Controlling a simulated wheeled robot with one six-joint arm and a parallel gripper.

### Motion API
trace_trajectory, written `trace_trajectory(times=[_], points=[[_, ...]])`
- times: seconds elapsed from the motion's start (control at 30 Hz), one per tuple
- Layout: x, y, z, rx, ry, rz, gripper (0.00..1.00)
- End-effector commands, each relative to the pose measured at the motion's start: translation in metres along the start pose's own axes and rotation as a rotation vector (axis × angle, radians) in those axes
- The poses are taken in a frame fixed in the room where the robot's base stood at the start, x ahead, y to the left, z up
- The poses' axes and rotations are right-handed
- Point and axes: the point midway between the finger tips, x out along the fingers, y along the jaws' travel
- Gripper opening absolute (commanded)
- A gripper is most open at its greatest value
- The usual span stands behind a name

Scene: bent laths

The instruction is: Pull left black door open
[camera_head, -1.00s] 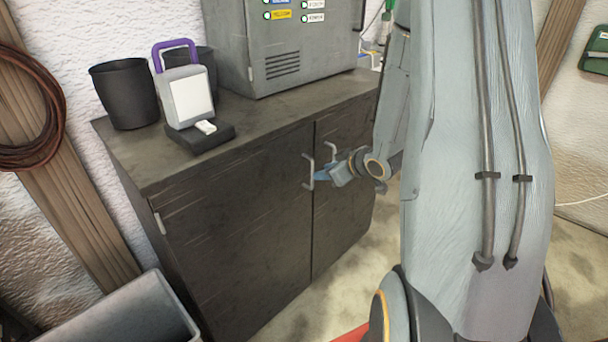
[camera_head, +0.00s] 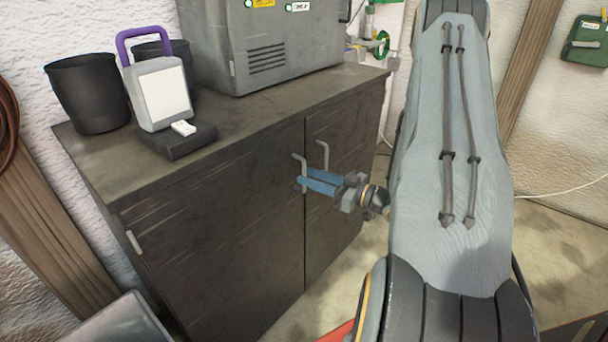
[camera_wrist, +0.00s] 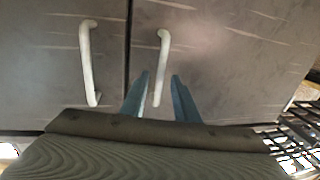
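The left black door (camera_head: 225,235) of the dark cabinet is shut in the head view, with a grey bar handle (camera_head: 302,172) near the middle seam. The right door has a similar handle (camera_head: 321,152) just across the seam. My gripper (camera_head: 303,177) is in front of these handles, its blue fingers apart and tips overlapping the left handle in the head view. In the wrist view, the fingers (camera_wrist: 160,76) frame the lower part of the pictured right handle (camera_wrist: 162,60). The pictured left handle (camera_wrist: 87,62) is outside them. I cannot tell whether they touch a handle.
The cabinet top (camera_head: 235,115) holds a lamp-like device with a purple handle (camera_head: 160,85), black bins (camera_head: 88,92) and a grey metal box (camera_head: 265,45). A grey container (camera_head: 112,325) stands low at the left front. Floor (camera_head: 325,285) shows clear right of the doors.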

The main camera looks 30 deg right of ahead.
Motion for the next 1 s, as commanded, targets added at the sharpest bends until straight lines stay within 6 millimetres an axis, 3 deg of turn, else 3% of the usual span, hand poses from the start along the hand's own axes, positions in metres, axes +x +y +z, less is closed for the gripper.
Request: trace_trajectory(times=[0.2, 0.53, 0.7, 1.0], points=[[0.023, 0.0, 0.0, -0.002, -0.001, -0.001, 0.28], [0.027, 0.0, 0.0, -0.001, -0.001, 0.001, 0.28], [0.027, 0.0, 0.0, -0.001, -0.001, 0.001, 0.01], [0.025, 0.0, 0.0, 0.0, -0.001, 0.003, 0.0]])
